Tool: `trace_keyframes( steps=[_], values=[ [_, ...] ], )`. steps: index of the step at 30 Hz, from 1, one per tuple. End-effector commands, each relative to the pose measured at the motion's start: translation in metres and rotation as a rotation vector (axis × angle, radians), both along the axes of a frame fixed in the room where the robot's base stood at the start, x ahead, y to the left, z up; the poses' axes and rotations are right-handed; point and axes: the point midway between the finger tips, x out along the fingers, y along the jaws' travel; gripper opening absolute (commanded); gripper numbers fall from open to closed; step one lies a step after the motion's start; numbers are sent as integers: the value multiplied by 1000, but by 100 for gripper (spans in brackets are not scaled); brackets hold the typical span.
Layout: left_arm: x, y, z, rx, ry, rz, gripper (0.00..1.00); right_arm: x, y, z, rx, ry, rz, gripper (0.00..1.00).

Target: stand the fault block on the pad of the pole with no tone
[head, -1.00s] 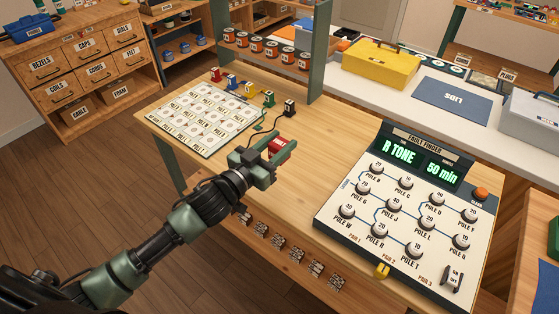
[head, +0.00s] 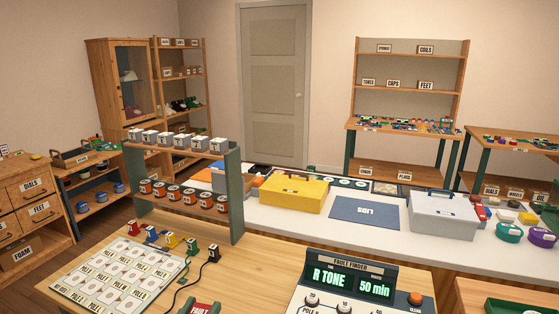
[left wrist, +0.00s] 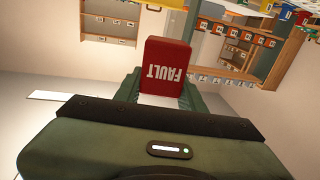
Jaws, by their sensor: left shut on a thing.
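The red fault block (head: 202,308) shows at the bottom edge of the head view, mostly cut off. My left gripper (head: 202,312) is there too, with only bits of its green fingers visible. In the left wrist view the left gripper (left wrist: 162,92) is shut on the fault block (left wrist: 166,66), whose white FAULT lettering appears upside down. The white sheet of pole pads (head: 122,276) lies on the table to the left of the block. The fault finder (head: 350,280) stands to the right; its screens read R TONE and 50 min. Its lower panel is cut off. My right gripper is out of view.
Small coloured blocks (head: 170,240) stand along the sheet's back edge, and a black one with a cord (head: 213,254) stands to their right. A green-sided rack (head: 238,195) rises behind. A counter with a yellow toolbox (head: 292,193) and grey toolbox (head: 444,214) lies beyond.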

Motion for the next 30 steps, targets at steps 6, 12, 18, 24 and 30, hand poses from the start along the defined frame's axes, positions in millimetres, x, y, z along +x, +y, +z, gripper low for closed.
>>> trace_keyframes(
  steps=[6, 12, 18, 24, 30],
  values=[
    [-39, 22, -7, 12, 19, 149, 0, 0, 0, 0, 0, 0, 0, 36],
    [-57, 31, -13, 20, 27, 200, 0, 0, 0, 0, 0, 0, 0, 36],
    [-91, 31, -28, 9, 28, 203, 0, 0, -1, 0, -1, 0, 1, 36],
    [-121, 32, -37, 20, 27, 202, 0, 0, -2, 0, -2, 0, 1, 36],
    [-130, 31, -39, 26, 25, 198, 0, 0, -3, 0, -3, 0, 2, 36]
  ],
)
